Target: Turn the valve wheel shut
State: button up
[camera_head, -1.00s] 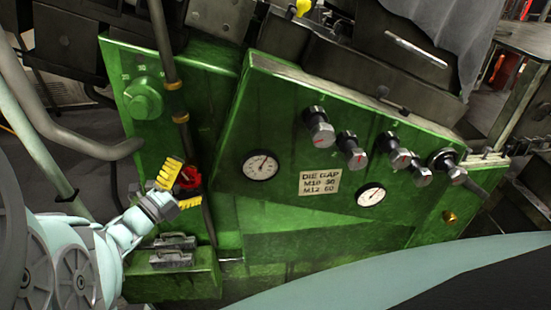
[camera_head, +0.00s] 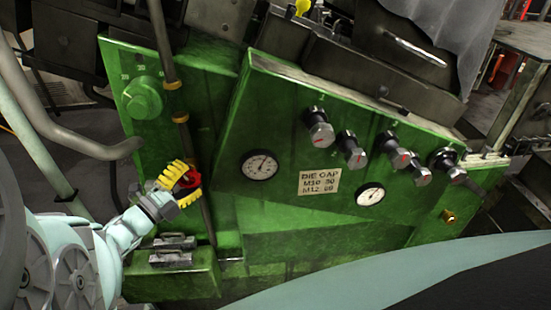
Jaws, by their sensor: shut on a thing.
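The valve wheel (camera_head: 187,181) is small and red. It sits on the dark vertical pipe (camera_head: 203,208) at the left part of the green machine. My gripper (camera_head: 184,185), with yellow ribbed fingers, reaches in from the lower left and is shut on the wheel. One finger lies at the wheel's upper left and the other at its lower right. The fingers hide part of the wheel's rim.
The green panel carries two white gauges (camera_head: 260,165), several grey knobs (camera_head: 319,130) and a "DIE GAP" label (camera_head: 318,182). A green round knob (camera_head: 144,99) is above the wheel. Grey-handled blocks (camera_head: 172,258) sit below my gripper.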

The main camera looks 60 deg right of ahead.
jog(key=shift+m+y, duration=0.6)
jog(key=shift+m, duration=0.1)
jog(key=shift+s+m+y, duration=0.1)
jog(key=shift+m+y, duration=0.3)
jog(key=shift+m, duration=0.1)
jog(key=shift+s+m+t+y, duration=0.1)
jog(key=shift+m+t+y, duration=0.2)
jog(key=shift+m+y, duration=0.8)
jog(key=shift+d+m+t+y, duration=0.1)
jog(key=shift+m+t+y, duration=0.5)
jog(key=shift+y, duration=0.5)
jog(key=shift+r, duration=0.1)
jog(key=o, duration=1.2)
jog(key=shift+w, duration=0.2)
jog(key=shift+a, duration=0.2)
